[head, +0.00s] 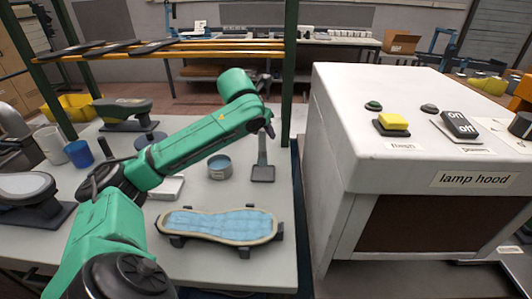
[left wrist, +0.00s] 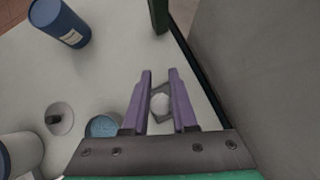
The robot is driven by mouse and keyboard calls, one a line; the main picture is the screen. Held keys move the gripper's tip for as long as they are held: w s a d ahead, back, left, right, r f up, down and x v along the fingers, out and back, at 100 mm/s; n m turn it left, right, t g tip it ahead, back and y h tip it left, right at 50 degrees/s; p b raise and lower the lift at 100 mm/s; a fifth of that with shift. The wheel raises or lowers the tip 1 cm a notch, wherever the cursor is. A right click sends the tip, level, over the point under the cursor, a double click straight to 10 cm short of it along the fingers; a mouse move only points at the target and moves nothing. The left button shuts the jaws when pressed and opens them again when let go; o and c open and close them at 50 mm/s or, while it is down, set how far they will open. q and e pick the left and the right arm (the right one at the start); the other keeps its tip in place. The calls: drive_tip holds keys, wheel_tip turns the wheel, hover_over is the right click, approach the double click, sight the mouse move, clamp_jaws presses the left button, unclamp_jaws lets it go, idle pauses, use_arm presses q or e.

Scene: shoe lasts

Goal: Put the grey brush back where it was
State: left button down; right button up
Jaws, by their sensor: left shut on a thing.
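The grey brush (head: 262,160) is upright, with a pale handle above a dark, square block. It is at the back right of the bench (head: 275,265), left of the green post. My left gripper (head: 267,130) is at the top of the handle, shut on it. In the left wrist view the brush (left wrist: 160,103) shows end-on between the purple fingers (left wrist: 159,90). I cannot tell whether its block touches the bench. My right gripper is not in view.
A shoe sole with a blue patterned top (head: 220,224) stands in front on dark feet. A round tin (head: 219,166) is left of the brush. Cups (head: 78,152) stand at the left. A white lamp hood (head: 340,165) walls off the right side. A green post (head: 289,80) rises behind.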

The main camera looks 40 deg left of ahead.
use_arm(q)
wheel_tip(320, 180, down, 4)
drive_tip(key=shift+s+d+f+b, duration=0.1)
drive_tip(key=shift+b, duration=0.45)
drive_tip(key=c, duration=0.7)
unclamp_jaws()
drive_tip(key=b+v, duration=0.2)
drive_tip(key=v, duration=1)
drive_tip(key=shift+b, duration=0.3)
